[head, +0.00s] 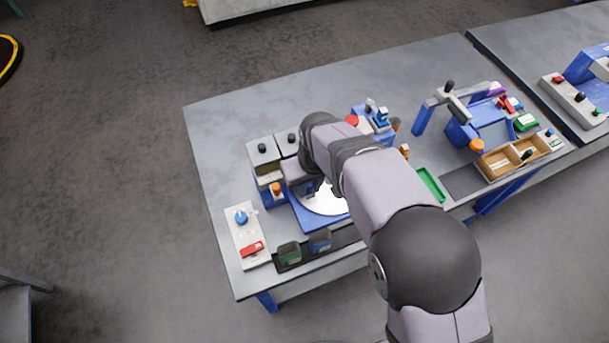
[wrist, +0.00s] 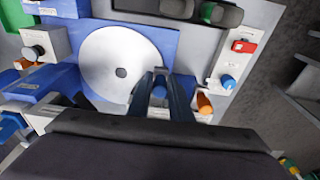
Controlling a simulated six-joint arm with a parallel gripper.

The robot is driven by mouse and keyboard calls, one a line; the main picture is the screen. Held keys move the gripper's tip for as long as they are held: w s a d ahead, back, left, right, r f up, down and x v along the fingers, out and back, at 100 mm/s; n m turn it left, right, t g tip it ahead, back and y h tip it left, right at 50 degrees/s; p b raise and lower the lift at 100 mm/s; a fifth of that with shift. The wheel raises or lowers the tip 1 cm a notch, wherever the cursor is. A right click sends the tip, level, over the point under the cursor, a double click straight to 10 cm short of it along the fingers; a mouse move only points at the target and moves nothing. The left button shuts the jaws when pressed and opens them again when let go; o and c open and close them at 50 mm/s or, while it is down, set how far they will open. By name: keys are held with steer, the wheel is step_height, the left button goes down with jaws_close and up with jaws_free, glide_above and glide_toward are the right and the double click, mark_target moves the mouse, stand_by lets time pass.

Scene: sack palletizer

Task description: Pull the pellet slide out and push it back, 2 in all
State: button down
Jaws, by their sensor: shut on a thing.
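My gripper (wrist: 161,84) points down in the wrist view, between the white disc and an orange knob. Its dark fingers are shut on a small blue part (wrist: 158,89), which seems to be the pellet slide's handle. The rest of the slide is hidden behind my gripper and wrist, so I cannot tell how far out it stands. In the head view my gripper (head: 314,188) is low at the left edge of the disc, beside the grey blocks with black knobs (head: 264,153), partly covered by my arm.
The white disc (wrist: 105,58) lies on a blue base right beside my fingers. The orange knob (wrist: 205,103) is close on the other side. A pale panel (head: 242,225) with a blue knob and red switch stands left. Dark bins (head: 289,252) line the front. The table's left rear is clear.

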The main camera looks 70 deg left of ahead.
steer(key=shift+a, duration=1.2)
steer(key=c, duration=1.4)
jaws_free()
steer(key=shift+c, duration=0.2)
steer(key=shift+d+r+p, duration=0.1)
steer(key=shift+r+p, duration=0.1)
steer(key=shift+p, duration=0.2)
steer(key=shift+d+r+p, duration=0.2)
steer(key=shift+r+p, duration=0.5)
steer(key=shift+r, duration=0.35)
steer(key=shift+d+r+p, duration=0.15)
steer(key=shift+r+p, duration=0.5)
steer(key=shift+r, duration=0.35)
steer(key=shift+r, duration=0.1)
